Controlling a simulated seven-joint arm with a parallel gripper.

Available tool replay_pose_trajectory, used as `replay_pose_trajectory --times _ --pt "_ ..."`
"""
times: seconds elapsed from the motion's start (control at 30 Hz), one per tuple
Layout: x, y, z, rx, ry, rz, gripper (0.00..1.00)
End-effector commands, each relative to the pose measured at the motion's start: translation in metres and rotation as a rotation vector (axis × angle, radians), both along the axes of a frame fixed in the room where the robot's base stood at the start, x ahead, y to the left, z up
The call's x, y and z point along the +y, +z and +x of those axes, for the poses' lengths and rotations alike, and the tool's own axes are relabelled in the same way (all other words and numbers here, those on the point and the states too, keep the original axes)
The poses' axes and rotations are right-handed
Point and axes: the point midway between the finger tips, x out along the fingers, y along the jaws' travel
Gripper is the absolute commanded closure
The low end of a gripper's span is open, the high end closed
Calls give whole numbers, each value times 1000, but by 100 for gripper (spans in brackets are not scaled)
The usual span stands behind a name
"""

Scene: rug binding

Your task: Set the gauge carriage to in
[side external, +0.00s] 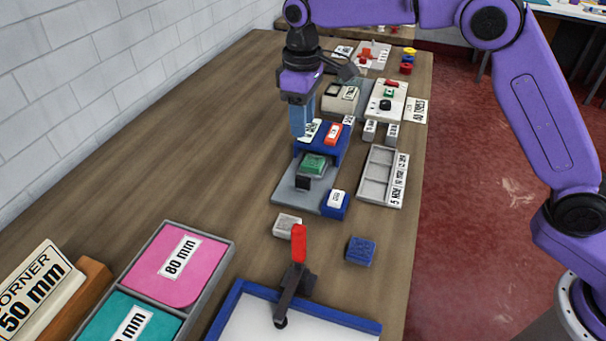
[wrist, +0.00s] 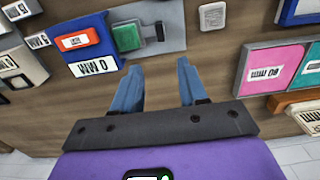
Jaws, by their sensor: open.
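The gauge has a grey plate (side external: 288,192) on the bench with a blue block (side external: 328,152) labelled 0 MM at its far end, which also shows in the wrist view (wrist: 88,60). A green piece (side external: 314,163), apparently the carriage, sits on the plate near that block, with a black part (side external: 302,183) beside it. The green piece also shows in the wrist view (wrist: 126,37). An orange piece (side external: 333,134) with a white label sits on the blue block. My gripper (side external: 301,128) is open and empty, above the bench beside the gauge; its spread blue fingers (wrist: 159,72) touch nothing in the wrist view.
A small blue block with a white label (side external: 336,203) stands at the plate's near right corner. A grey sectioned tray (side external: 376,178) lies to the right. A red-handled clamp (side external: 298,246) stands nearer the camera. Bare wood (side external: 215,150) lies left of the gauge.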

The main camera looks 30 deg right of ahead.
Motion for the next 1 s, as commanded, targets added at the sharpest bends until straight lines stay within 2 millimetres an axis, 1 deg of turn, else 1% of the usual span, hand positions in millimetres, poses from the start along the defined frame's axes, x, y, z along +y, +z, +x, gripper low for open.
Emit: replay_pose_trajectory --times 0.03,0.6,0.8,0.9,1.0 --pt "-1 -9 -1 4 -1 -2 57" --pt "-1 -116 -1 4 -1 -2 57" --pt "-1 -143 -1 1 0 -1 57" --pt "0 -151 -1 1 0 -1 57" --pt "-1 -155 -1 0 0 0 57"
